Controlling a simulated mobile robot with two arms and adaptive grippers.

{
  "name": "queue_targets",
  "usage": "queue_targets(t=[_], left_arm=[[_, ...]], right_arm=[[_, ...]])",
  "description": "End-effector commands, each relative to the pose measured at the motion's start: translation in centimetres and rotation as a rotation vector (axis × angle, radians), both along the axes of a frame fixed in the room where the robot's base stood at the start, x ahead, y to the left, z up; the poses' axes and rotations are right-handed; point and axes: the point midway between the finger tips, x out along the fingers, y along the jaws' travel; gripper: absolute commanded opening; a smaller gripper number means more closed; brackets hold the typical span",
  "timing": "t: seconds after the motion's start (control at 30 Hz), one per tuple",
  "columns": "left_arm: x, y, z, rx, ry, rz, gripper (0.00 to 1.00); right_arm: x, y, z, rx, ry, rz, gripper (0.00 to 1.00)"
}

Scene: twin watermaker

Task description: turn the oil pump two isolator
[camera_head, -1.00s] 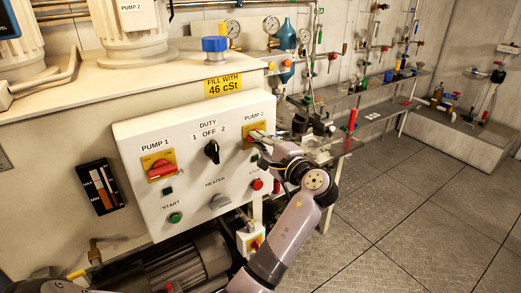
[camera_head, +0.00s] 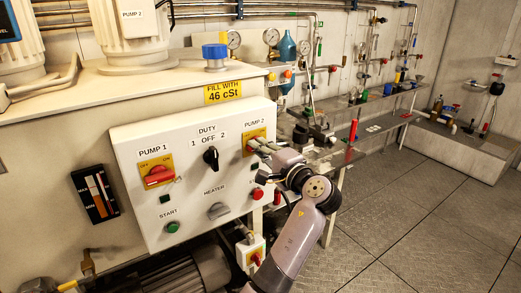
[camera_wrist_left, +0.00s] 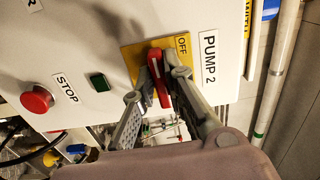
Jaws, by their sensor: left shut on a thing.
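The pump two isolator is a yellow plate (camera_head: 254,135) with a red handle, under the PUMP 2 label at the panel's upper right. In the left wrist view its yellow plate (camera_wrist_left: 132,57) is marked OFF, and the red handle (camera_wrist_left: 156,68) shows between the fingers. My left gripper (camera_head: 257,146) is shut on this handle, one finger on each side, seen also in the left wrist view (camera_wrist_left: 161,74). In the head view the fingers hide most of the handle. I cannot tell its exact angle. My right gripper is out of view.
The white panel (camera_head: 188,203) also carries the red pump one isolator (camera_head: 158,176), the black duty switch (camera_head: 211,157), a heater knob (camera_head: 218,210), a green start button (camera_head: 173,227) and a red stop button (camera_head: 258,194). A pipe-and-shelf bench stands behind my arm. Floor at right is clear.

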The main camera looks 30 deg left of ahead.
Motion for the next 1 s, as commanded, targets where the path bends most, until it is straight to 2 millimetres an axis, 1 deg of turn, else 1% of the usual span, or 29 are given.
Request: queue_targets(t=[0.03,0.3,0.63,0.77,1.0], left_arm=[[0.0,0.0,-0.2,-0.005,0.0,0.001,0.13],[0.0,0.0,-0.1,-0.003,0.001,0.001,0.31],[-0.1,-0.2,-0.1,-0.001,0.0,-0.001,0.32],[-0.6,-1.6,-0.2,-0.003,0.002,-0.002,0.32],[-2.1,-5.3,-0.2,-0.004,0.003,-0.002,0.32]], right_arm=[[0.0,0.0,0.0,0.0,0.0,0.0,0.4],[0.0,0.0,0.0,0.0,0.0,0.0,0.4],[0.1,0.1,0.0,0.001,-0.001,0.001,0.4],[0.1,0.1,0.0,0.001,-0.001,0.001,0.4],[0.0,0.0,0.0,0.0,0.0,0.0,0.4]])
